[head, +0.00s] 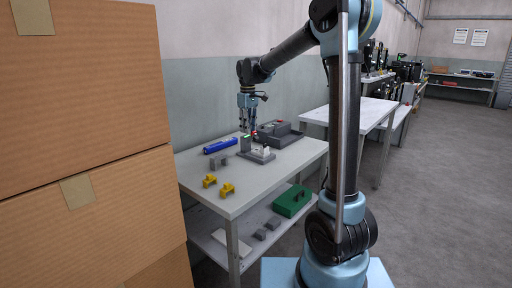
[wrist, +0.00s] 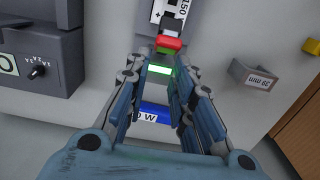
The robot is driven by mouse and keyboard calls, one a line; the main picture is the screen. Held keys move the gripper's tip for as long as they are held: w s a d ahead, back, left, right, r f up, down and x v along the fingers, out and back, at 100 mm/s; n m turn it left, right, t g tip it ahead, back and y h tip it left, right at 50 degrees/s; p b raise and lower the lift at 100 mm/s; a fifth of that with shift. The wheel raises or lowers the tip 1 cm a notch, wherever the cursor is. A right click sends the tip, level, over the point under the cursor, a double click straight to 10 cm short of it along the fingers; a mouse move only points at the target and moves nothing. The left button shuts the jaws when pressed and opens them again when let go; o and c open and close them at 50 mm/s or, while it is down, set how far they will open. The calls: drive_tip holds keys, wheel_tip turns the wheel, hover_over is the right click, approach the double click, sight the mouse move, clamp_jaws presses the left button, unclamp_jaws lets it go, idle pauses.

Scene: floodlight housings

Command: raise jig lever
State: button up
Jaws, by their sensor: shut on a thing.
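The jig (head: 259,155) is a grey base with a white block on the table, right of the grey post with a green light (head: 245,143). In the wrist view the jig (wrist: 157,13) shows at the top with printed markings. Its lever has a red end (wrist: 168,43), which lies at the fingertips. My gripper (wrist: 163,54) is shut on this lever end; the exact contact is partly hidden by the fingers. In the head view my gripper (head: 250,128) points down over the table beside the jig, and the lever is mostly hidden.
A blue cylinder (head: 219,146), a grey bracket (head: 219,162) and yellow brackets (head: 228,190) lie on the table (head: 215,198). A dark grey device (head: 281,131) stands behind the jig. Cardboard boxes (head: 85,100) rise close at left. A green case (head: 293,201) is on the lower shelf.

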drive_tip(key=shift+w+a, duration=0.1)
drive_tip(key=shift+w, duration=0.1)
drive_tip(key=shift+w+a+f, duration=0.1)
drive_tip(key=shift+a, duration=0.1)
clamp_jaws()
drive_tip(key=shift+w+a+f, duration=0.25)
drive_tip(key=shift+w+a, duration=0.25)
drive_tip(key=shift+a, duration=0.2)
idle(0.4)
drive_tip(key=shift+o, duration=1.8)
unclamp_jaws()
